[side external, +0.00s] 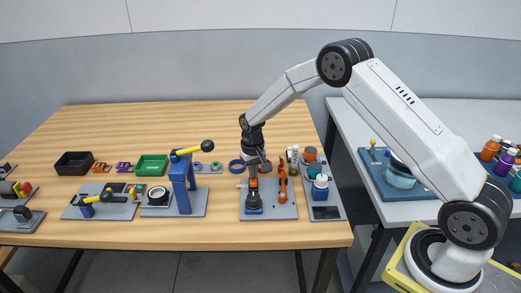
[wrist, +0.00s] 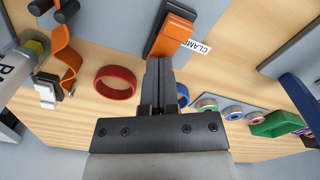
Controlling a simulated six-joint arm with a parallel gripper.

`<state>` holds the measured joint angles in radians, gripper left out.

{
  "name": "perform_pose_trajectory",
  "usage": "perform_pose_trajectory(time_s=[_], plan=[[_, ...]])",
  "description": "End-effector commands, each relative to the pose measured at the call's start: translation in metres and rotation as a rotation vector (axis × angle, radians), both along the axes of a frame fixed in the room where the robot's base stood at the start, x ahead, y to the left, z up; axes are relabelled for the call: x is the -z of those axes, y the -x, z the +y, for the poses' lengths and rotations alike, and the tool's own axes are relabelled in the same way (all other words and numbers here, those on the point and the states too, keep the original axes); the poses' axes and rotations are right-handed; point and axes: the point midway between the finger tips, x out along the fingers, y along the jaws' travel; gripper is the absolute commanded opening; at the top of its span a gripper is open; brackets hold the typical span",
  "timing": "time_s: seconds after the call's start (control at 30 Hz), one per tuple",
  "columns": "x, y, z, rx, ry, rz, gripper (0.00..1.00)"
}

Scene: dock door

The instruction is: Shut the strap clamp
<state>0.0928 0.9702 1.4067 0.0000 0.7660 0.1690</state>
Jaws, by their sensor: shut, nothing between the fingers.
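The grey plate (side external: 285,212) carries two orange parts. On its left is an upright orange and dark grey piece (side external: 253,183) on a dark, blue-footed base (side external: 254,208). In the wrist view it is an orange block (wrist: 176,38) with a partly hidden label reading "CLAM" beside it. On its right is a curved orange strap (side external: 282,188), seen in the wrist view as a bent band (wrist: 66,55) near a white block. My gripper (wrist: 159,65) is shut and empty, its fingertips just short of the orange block. Whether they touch it is unclear. The arm hides part of the block's top.
A red ring (wrist: 115,83) and a blue ring (side external: 236,166) lie behind the plate. A blue post with a yellow handle (side external: 182,182) stands to the left. The front table edge is clear.

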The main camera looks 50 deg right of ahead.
Motion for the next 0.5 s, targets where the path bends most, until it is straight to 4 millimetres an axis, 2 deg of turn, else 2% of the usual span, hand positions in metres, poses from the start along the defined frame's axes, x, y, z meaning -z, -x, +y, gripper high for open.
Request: perform_pose_trajectory(time_s=[0.5], plan=[[-0.021,-0.001,0.0,0.0,0.001,-0.002,0.0]])
